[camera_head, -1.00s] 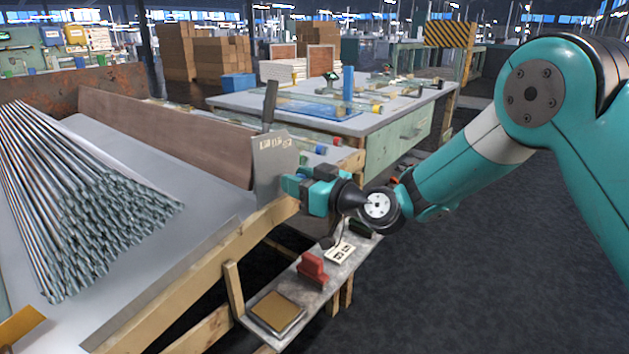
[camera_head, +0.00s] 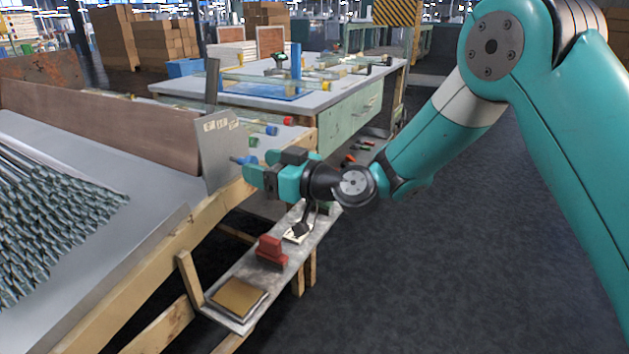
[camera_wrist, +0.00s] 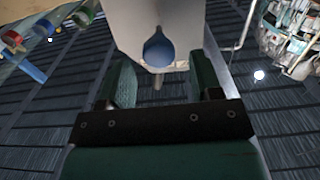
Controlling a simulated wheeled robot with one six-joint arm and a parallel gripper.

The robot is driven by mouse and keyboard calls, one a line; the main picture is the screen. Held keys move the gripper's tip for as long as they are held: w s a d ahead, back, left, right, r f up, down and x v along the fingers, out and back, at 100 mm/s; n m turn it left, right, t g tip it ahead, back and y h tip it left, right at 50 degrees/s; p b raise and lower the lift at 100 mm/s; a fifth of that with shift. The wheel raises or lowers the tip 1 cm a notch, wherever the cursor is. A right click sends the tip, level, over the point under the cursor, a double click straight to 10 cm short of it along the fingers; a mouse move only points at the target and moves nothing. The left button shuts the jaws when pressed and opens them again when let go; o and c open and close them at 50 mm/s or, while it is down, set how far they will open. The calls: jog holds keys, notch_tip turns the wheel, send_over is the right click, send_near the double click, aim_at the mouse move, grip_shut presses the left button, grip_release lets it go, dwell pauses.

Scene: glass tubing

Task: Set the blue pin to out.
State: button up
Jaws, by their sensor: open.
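The blue pin (camera_head: 243,160) sticks out from the lower right part of an upright grey plate (camera_head: 221,147) with markings along its top. My gripper (camera_head: 252,172) is at the plate's right side, with its fingers close to the pin. In the wrist view the blue pin (camera_wrist: 158,48) shows as a rounded blue end on the pale plate. It lies ahead of and between the two open fingers of my gripper (camera_wrist: 160,85). The fingers look apart from the pin, and nothing is held between them.
A bench with a bundle of glass tubes (camera_head: 55,215) stands at the left, with a brown board (camera_head: 100,125) behind. A low shelf below holds a red stamp-like object (camera_head: 270,250) and a tan pad (camera_head: 238,297). The floor at right is free.

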jog(key=b+v, duration=0.3)
jog(key=v, duration=1)
jog(key=shift+s+d, duration=0.25)
jog(key=shift+d, duration=0.05)
jog(key=s+a+n+g+h, duration=0.25)
jog(key=s+g, duration=0.55)
jog(key=s, duration=0.4)
jog(key=s+d+f+m+g+h, duration=0.2)
jog(key=s+d+m+h, duration=0.4)
jog(key=s+d+h, duration=0.4)
notch_tip(320, 180, up, 32)
jog(key=s+y+p, duration=0.1)
jog(key=p, duration=3)
jog(key=shift+f+m+y+p, duration=0.2)
jog(key=shift+m+y+p, duration=0.15)
jog(key=shift+m+p, duration=0.1)
